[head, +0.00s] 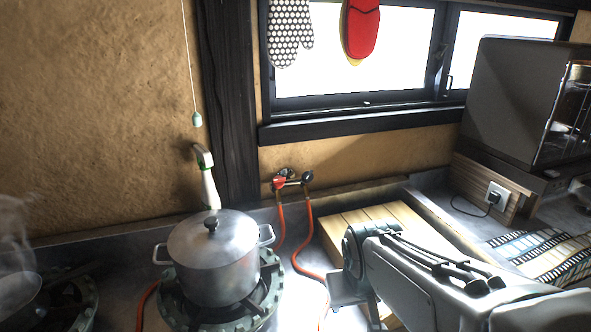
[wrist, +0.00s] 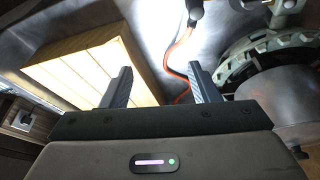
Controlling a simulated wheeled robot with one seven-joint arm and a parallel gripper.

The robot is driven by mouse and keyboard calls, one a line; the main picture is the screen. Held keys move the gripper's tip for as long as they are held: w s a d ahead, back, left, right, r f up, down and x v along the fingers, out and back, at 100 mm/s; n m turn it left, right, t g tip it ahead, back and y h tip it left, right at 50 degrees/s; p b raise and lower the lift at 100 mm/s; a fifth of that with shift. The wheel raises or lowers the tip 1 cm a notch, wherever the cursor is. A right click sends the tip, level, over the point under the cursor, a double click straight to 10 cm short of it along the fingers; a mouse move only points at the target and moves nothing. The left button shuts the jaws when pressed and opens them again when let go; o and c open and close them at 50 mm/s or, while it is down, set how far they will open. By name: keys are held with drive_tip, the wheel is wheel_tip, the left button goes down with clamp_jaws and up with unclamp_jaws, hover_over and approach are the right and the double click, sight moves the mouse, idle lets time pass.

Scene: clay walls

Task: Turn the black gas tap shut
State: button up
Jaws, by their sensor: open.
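The gas tap fitting is on the clay wall below the window in the head view. It has a red part (head: 279,184) at left and a black tap (head: 307,177) at right, with orange hoses hanging down. In the wrist view a dark round end (wrist: 196,10) shows at the top edge above an orange hose; it looks like part of this fitting, mostly cut off. My gripper (wrist: 160,84) is open and empty, its two fingers apart, pointing towards the hose and counter, clear of the tap. In the head view my arm hides the fingertips.
A lidded pot (head: 213,262) stands on a gas burner left of the tap. A slatted wooden board (head: 372,222) lies on the counter under my arm. A microwave-like oven (head: 512,100) is at right. A steaming pan (head: 17,290) is at far left.

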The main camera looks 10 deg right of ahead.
drive_tip(key=w+d+f+n+t+h+b, duration=0.1)
drive_tip(key=w+t, duration=0.1)
drive_tip(key=w, duration=0.5)
drive_tip(key=w+d+f+n+t+b, duration=0.1)
drive_tip(key=w+d+t, duration=0.1)
drive_tip(key=w, duration=0.5)
drive_tip(key=n+t+y+b, duration=0.3)
drive_tip(key=t+y, duration=0.6)
approach(310, 177)
drive_tip(key=p+x, duration=0.1)
drive_tip(key=x, duration=0.9)
drive_tip(key=shift+w+a, duration=0.25)
drive_tip(key=shift+w, duration=0.1)
drive_tip(key=c, duration=0.9)
